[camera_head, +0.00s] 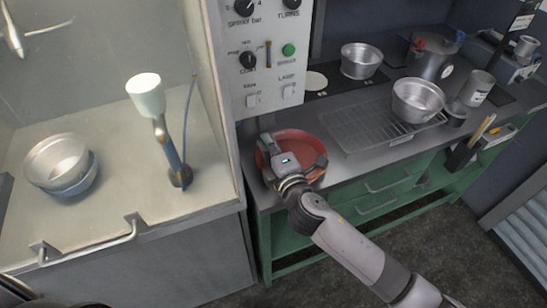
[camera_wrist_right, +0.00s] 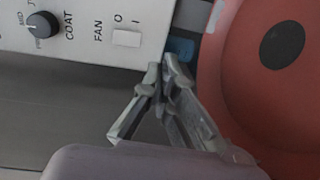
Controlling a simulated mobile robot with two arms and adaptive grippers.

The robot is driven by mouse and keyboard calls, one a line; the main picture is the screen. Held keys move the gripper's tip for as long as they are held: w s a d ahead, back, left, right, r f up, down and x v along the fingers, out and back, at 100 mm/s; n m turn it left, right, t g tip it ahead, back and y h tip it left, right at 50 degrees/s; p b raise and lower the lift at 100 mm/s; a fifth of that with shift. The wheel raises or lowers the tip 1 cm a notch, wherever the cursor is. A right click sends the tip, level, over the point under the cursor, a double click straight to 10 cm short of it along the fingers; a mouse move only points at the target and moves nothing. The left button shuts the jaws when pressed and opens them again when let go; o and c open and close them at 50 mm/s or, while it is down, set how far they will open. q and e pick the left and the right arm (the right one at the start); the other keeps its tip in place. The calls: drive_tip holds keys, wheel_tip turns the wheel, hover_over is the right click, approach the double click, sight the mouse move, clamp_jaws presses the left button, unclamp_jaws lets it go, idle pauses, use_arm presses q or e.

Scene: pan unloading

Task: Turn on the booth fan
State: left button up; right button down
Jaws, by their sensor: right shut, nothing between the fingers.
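The booth fan switch (camera_head: 252,101) is a small pale rocker low on the white control panel (camera_head: 237,75). In the right wrist view the rocker (camera_wrist_right: 126,38) sits beside the word FAN, between the marks O and I. I cannot tell which side is pressed. My right gripper (camera_head: 267,140) is just below the panel, over the red pan. In the wrist view its fingers (camera_wrist_right: 163,76) are shut and empty, close to the switch but apart from it. My left gripper is not in view.
A lamp switch (camera_head: 289,91), a green button (camera_head: 288,50) and knobs share the panel. A red pan (camera_head: 312,142) lies under my right gripper on the counter. Metal pots (camera_head: 418,100) stand farther right. The booth at left holds stacked bowls (camera_head: 58,162) and a white cup on a stand (camera_head: 146,97).

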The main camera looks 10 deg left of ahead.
drive_tip(key=v, duration=0.4)
drive_tip(key=shift+s+a+f, duration=0.1)
drive_tip(key=shift+s+f, duration=0.15)
drive_tip(key=shift+s, duration=0.05)
drive_tip(key=shift+s+b, duration=0.15)
drive_tip(key=shift+b, duration=0.15)
drive_tip(key=shift+f, duration=0.1)
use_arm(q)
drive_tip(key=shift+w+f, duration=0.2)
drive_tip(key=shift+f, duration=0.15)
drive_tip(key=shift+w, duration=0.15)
